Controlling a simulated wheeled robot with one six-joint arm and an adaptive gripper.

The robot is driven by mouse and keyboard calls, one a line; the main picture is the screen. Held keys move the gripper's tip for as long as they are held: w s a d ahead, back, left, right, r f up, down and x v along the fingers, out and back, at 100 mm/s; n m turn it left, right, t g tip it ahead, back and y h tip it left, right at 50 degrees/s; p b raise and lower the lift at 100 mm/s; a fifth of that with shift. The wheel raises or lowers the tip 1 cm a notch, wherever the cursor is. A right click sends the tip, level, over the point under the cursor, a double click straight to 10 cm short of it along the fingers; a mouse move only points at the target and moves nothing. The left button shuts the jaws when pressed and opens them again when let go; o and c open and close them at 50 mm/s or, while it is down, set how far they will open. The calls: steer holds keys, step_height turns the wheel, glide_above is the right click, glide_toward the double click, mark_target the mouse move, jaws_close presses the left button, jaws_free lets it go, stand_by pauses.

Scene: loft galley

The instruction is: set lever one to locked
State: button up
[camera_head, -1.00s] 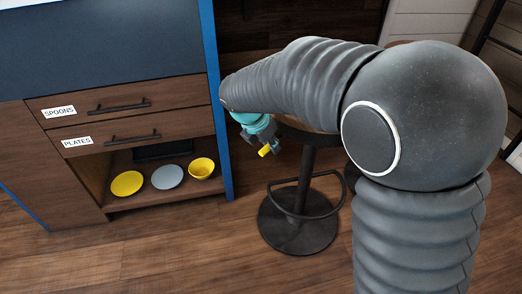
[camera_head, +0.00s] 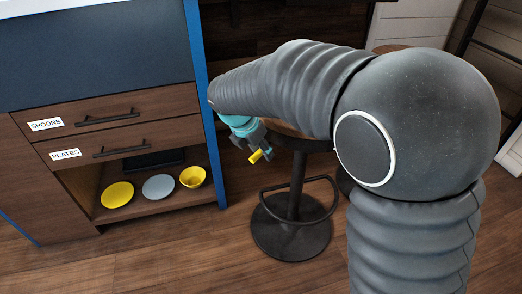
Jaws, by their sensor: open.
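No lever shows in the head view, so I cannot tell how lever one is set. My gripper (camera_head: 259,149) is small in the picture, below the end of my arm and in front of the bar stool's seat. It points down and is open. A small yellow piece (camera_head: 256,156) shows at its tip; I cannot tell whether it is part of the gripper. My arm hides part of the space behind it.
A cabinet at left has drawers labelled SPOONS (camera_head: 46,125) and PLATES (camera_head: 65,154), both shut. Its open shelf (camera_head: 135,207) holds a yellow plate (camera_head: 117,195), a grey plate (camera_head: 158,187) and a yellow bowl (camera_head: 193,177). A bar stool (camera_head: 292,225) stands right of it. The front floor is clear.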

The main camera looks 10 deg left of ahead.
steer(key=v, duration=1.1)
steer(key=s+f+m+y, duration=0.1)
steer(key=s+f+m, duration=0.25)
steer(key=m, duration=0.55)
steer(key=s+d+m, duration=0.5)
steer(key=d+m, duration=0.2)
steer(key=d, duration=0.3)
steer(key=s+d+m+t+y, duration=0.1)
steer(key=s+d+m, duration=0.4)
steer(key=d, duration=0.5)
steer(key=s+d+r+m, duration=0.1)
steer(key=s+d+m, duration=0.4)
steer(key=d+m, duration=0.3)
steer(key=shift+d+m+t+y, duration=0.3)
steer(key=shift+d+m+y, duration=0.1)
steer(key=shift+d, duration=0.6)
